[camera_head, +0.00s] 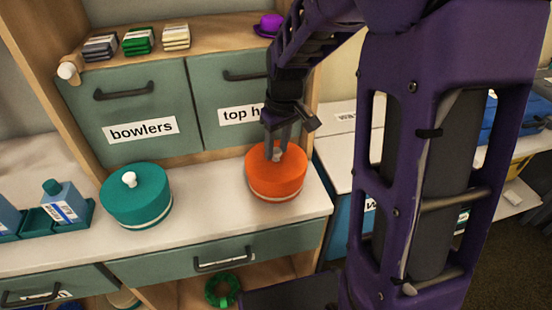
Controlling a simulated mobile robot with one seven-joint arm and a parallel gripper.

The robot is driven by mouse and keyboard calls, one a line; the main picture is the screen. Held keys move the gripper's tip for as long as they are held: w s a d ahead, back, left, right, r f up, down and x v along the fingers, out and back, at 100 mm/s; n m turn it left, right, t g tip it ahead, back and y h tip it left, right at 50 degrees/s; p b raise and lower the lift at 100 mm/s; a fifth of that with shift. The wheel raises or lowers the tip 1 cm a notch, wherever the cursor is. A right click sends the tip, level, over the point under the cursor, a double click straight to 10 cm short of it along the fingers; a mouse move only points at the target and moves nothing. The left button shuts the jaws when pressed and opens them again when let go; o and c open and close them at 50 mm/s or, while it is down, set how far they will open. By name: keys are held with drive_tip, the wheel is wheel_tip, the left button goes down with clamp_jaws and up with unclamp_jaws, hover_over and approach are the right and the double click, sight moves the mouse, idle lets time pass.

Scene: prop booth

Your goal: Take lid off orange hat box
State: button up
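The orange hat box (276,181) stands on the white counter, with its lid on and a pale band around its lower side. A small whitish knob (277,155) shows at the top of the lid. My gripper (277,152) points down over the lid, with its fingers at the knob and partly covering it. Whether the fingers are closed on the knob or only around it, I cannot tell.
A teal hat box (137,200) with a white knob stands to the left on the counter (215,205). A teal tray with bottles (62,205) is further left. Drawers labelled "bowlers" (143,129) and "top h..." stand behind. Bare counter lies between the boxes.

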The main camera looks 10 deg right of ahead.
clamp_jaws()
